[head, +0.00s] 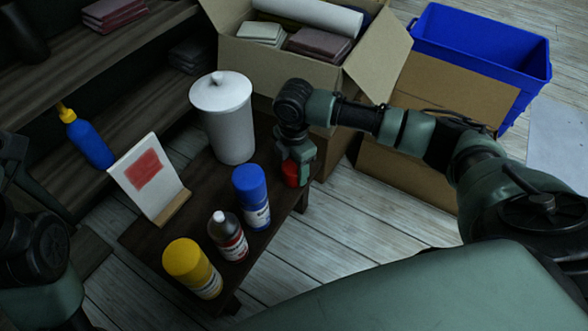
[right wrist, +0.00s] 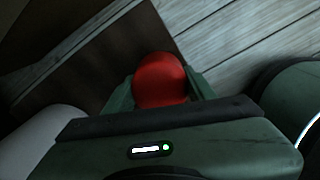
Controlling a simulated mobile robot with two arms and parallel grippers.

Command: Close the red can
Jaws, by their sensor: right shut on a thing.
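My right gripper (head: 292,168) is shut on a red cap (head: 291,177) at the right edge of the dark table (head: 205,190). The cap also shows as a rounded red shape between the fingers in the right wrist view (right wrist: 161,80). I cannot tell if it touches the table. The red can (head: 229,238) stands upright on the table, lower left of the gripper. It has a red and white label and a bare grey top with a small white nozzle. My left gripper is out of view; only parts of my left arm show at the left edge.
A blue-capped can (head: 252,196) stands between the red can and the gripper. A yellow-capped can (head: 192,268) stands in front. A white lidded jar (head: 224,120) and a card on a stand (head: 148,175) are behind. An open cardboard box (head: 385,80) is beyond the table.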

